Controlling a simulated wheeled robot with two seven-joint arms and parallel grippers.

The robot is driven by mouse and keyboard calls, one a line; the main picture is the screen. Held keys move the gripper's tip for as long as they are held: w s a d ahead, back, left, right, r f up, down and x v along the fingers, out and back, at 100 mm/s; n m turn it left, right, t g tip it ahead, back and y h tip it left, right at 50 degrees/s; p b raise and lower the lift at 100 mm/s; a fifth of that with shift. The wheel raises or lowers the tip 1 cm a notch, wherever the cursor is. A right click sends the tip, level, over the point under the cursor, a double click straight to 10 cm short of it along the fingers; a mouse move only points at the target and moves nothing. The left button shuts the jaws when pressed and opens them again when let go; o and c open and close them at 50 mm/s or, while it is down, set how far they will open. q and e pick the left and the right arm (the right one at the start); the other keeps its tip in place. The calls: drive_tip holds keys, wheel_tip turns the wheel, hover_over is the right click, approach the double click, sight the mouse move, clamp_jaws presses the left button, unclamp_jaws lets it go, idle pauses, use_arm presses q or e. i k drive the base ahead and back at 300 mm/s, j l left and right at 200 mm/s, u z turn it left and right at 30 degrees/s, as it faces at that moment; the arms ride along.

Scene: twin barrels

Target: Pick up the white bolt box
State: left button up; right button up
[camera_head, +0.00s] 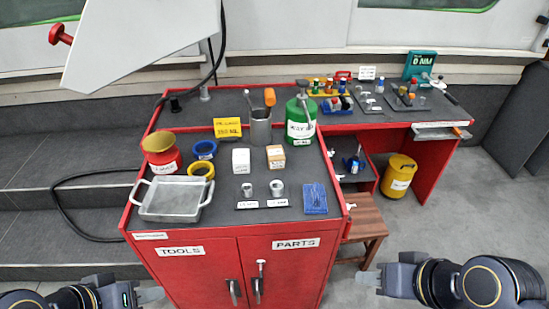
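A small white box (241,161) stands upright on the dark top of the red cabinet, near its middle. A second box (276,157), tan with a white label, stands just to its right with a narrow gap. My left gripper (152,295) is low at the left, in front of the cabinet and well away from the white box. My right gripper (366,280) is low at the right, beside the cabinet front, also far from it. Neither gripper appears to hold anything. Their finger gaps are too small to judge.
A metal tray (172,218), a red pot (161,156), blue and yellow tape rolls (201,168), a grey tool cup (260,127) and a green bottle (299,124) surround the boxes. Two metal fittings (262,189) and a blue packet (315,198) lie in front. A wooden stool (369,219) stands right.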

sight(241, 157)
drive_tip(key=i+j+u, duration=0.35)
drive_tip(key=u, duration=0.15)
drive_tip(key=i+j+u, duration=0.2)
drive_tip(key=i+u, duration=0.25)
drive_tip(key=k, duration=0.05)
